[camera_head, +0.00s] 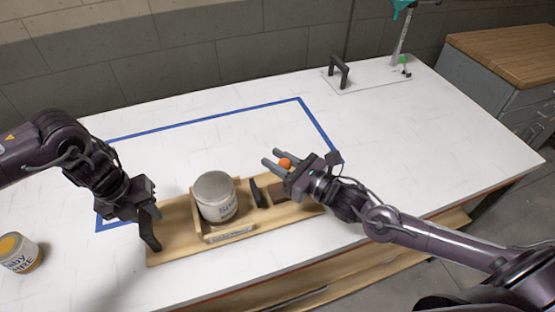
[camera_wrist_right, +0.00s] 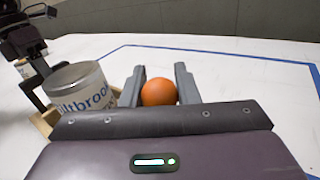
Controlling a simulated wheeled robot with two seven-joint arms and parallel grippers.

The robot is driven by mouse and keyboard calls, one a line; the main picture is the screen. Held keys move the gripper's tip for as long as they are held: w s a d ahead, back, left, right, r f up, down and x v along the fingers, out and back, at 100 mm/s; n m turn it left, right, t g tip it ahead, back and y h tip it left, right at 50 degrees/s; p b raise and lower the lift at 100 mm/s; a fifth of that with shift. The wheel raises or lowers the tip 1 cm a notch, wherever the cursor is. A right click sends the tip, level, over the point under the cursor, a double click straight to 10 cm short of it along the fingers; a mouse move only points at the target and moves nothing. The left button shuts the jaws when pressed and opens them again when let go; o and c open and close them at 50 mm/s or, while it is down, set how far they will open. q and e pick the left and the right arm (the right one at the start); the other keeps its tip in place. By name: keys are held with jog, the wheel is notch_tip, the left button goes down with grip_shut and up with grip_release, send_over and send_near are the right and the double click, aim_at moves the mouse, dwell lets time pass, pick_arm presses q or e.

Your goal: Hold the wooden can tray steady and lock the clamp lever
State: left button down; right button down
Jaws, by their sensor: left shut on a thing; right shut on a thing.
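The wooden can tray (camera_head: 175,247) lies on the white table, inside and across the front of the blue tape outline. A white can (camera_head: 216,197) stands upright in it; the can also shows in the wrist view (camera_wrist_right: 80,92). My left gripper (camera_head: 148,226) is shut on the tray's left end. The clamp lever's orange ball knob (camera_head: 285,163) is between the fingers of my right gripper (camera_head: 271,158), which is shut on it. The knob shows clearly in the wrist view (camera_wrist_right: 158,92). The lever's shaft and base are mostly hidden by my right gripper. A dark clamp pad (camera_head: 257,193) stands right of the can.
A black handle on a white plate (camera_head: 340,73) and a stand (camera_head: 400,45) are at the back. A wooden-topped cabinet (camera_head: 510,50) is at the right. The table behind the tray is clear.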

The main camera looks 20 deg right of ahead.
jog(key=shift+d, duration=0.1)
jog(key=d+m+t, duration=0.1)
jog(key=m, duration=0.1)
jog(key=d+m+t, duration=0.1)
jog(key=d+m, duration=0.1)
jog(key=shift+r+y, duration=0.1)
jog(key=shift+y, duration=0.3)
jog(key=shift+d+f+m+t+h, duration=0.2)
jog(key=shift+d+m+t+h, duration=0.1)
jog(key=shift+d+m+t, duration=0.75)
jog(key=shift+d+f+m+t+h, duration=0.25)
jog(key=shift+d+m+t, duration=0.35)
jog(key=shift+m, duration=0.85)
pick_arm(q)
jog(key=shift+a, duration=0.1)
pick_arm(e)
jog(key=c, duration=1.1)
grip_release()
jog(key=shift+a, duration=0.1)
jog(key=s+d+f, duration=0.1)
jog(key=s+d, duration=0.5)
jog(key=s, duration=0.7)
jog(key=shift+s+d, duration=0.2)
